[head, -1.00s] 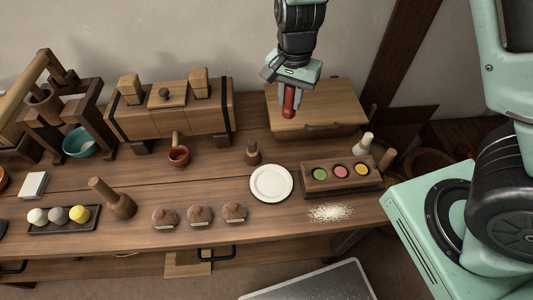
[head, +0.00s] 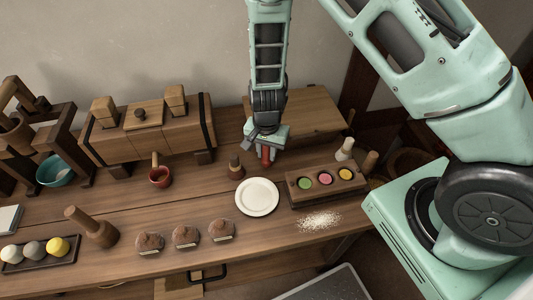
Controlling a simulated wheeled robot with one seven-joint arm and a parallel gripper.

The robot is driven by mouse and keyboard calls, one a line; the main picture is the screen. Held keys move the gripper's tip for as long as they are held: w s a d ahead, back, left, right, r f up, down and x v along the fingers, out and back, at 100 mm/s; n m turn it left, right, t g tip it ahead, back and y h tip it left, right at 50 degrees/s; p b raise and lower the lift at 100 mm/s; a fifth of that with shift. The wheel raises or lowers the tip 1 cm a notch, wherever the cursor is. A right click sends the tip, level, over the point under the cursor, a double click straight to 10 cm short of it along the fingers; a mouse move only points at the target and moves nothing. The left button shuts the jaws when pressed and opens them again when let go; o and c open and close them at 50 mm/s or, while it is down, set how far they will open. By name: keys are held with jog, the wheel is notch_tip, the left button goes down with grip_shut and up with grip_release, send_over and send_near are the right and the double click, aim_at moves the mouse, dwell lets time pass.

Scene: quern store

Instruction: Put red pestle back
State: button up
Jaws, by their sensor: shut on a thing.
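My gripper (head: 266,150) is shut on the red pestle (head: 266,156), which hangs upright below the fingers. In the head view it is above the back of the table, beyond the white plate (head: 257,197) and left of the wooden block with coloured wells (head: 325,182). The wells hold green, pink and yellow. A small red mortar (head: 160,177) with a wooden handle in it stands to the left. The gap between the pestle's lower end and the table is hard to judge.
A small dark brown pestle-like piece (head: 236,168) stands just left of the gripper. A pale pestle (head: 345,150) stands behind the block. White powder (head: 319,221) lies in front of it. Several brown buns (head: 186,237) line the front. A wooden box (head: 309,112) is behind.

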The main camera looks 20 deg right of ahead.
jog(key=shift+f, duration=0.6)
jog(key=shift+f, duration=0.2)
jog(key=o, duration=0.7)
jog(key=shift+r, duration=0.1)
